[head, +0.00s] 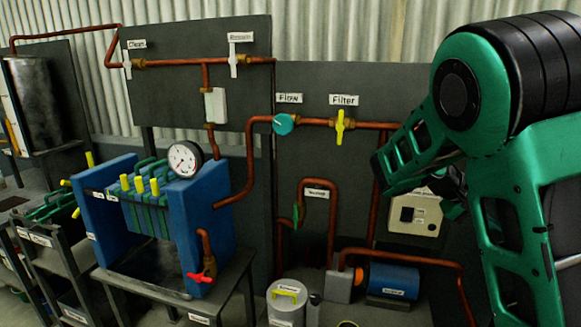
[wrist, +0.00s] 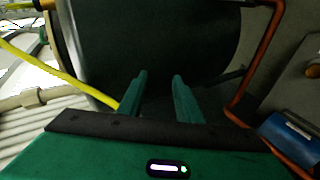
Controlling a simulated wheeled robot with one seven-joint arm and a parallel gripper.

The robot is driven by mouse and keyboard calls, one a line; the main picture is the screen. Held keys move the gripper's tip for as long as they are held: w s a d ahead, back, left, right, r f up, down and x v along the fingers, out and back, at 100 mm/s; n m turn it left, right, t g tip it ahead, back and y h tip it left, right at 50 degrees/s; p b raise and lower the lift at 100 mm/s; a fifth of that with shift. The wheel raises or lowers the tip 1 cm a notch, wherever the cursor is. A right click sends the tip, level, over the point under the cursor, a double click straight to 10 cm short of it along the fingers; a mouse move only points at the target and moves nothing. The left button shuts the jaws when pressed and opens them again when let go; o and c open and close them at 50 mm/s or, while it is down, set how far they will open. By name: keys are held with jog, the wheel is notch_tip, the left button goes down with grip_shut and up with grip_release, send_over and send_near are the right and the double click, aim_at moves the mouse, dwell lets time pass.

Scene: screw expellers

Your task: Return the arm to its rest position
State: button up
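My green arm (head: 465,95) stands raised and bent at the right side of the head view, in front of the wall panel. My gripper is mostly hidden behind the arm in that view. In the wrist view my gripper (wrist: 160,76) shows two green fingers standing apart, with nothing seen held between them. A large dark rounded body (wrist: 150,40) fills the view beyond the fingers; I cannot tell how far off it is.
A blue filter press (head: 205,220) with a gauge (head: 185,159) stands at the left. Copper pipes, a teal flow knob (head: 283,124) and a yellow filter valve (head: 340,127) are on the panel. A blue motor (head: 393,281) and control box (head: 415,213) lie near the arm.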

jog(key=s+d+f+m+y, duration=0.1)
jog(key=s+f+y, duration=0.3)
jog(key=s, duration=0.3)
jog(key=s+f+m+y, duration=0.1)
jog(key=s+f+y, duration=0.25)
jog(key=s, duration=0.25)
jog(key=s+a+f+m+t+y, duration=0.1)
jog(key=s+a+y, duration=0.4)
jog(key=s+a, duration=0.6)
jog(key=s, duration=0.4)
jog(key=shift+f, duration=0.2)
jog(key=shift+w+f, duration=0.25)
jog(key=shift+w, duration=0.35)
